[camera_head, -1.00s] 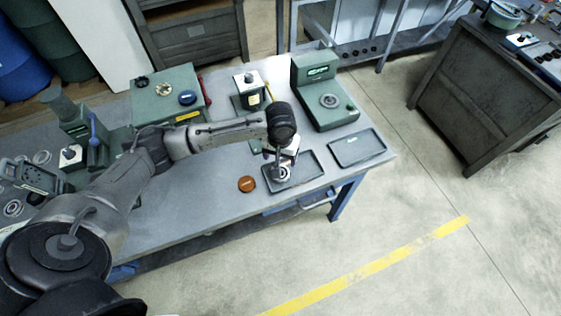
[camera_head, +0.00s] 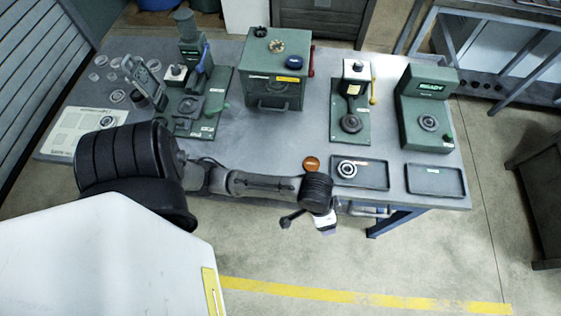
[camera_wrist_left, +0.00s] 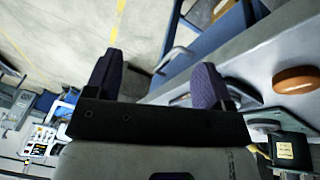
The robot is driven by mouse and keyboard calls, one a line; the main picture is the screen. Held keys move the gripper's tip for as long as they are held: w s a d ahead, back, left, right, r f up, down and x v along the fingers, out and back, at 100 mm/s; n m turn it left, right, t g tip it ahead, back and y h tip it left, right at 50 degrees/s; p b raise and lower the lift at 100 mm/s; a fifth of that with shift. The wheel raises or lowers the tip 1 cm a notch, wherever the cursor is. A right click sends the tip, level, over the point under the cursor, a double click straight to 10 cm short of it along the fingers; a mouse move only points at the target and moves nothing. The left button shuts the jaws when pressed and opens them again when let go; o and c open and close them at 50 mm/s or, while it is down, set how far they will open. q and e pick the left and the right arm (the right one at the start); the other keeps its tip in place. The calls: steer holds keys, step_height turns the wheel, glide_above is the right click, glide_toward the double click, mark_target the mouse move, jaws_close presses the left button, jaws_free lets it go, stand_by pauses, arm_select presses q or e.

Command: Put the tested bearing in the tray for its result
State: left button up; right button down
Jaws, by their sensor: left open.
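A metal ring bearing (camera_head: 347,168) lies flat in the left of two dark trays (camera_head: 374,176), near its left end. The right tray (camera_head: 436,180) is empty. My left gripper (camera_wrist_left: 156,78) is open, with nothing between its dark pads in the left wrist view. In the head view it hangs off the table's front edge, below and left of the left tray and apart from the bearing. Its fingers are hard to make out there. The green tester (camera_head: 428,105) behind the right tray shows a green READY display. My right gripper is not in view.
An orange-brown disc (camera_head: 311,163) lies left of the left tray; it also shows in the left wrist view (camera_wrist_left: 297,80). A green press (camera_head: 350,105), a green box (camera_head: 277,75) and another green station (camera_head: 195,95) stand along the table (camera_head: 240,145). Open floor lies in front.

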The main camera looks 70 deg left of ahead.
arm_select(q)
steer(key=s+a+t+y, duration=0.1)
steer(key=s+a+y, duration=0.1)
steer(key=s, duration=1)
steer(key=shift+a+r+m, duration=0.25)
steer(key=shift+a+m, duration=0.15)
steer(key=shift+a, duration=0.35)
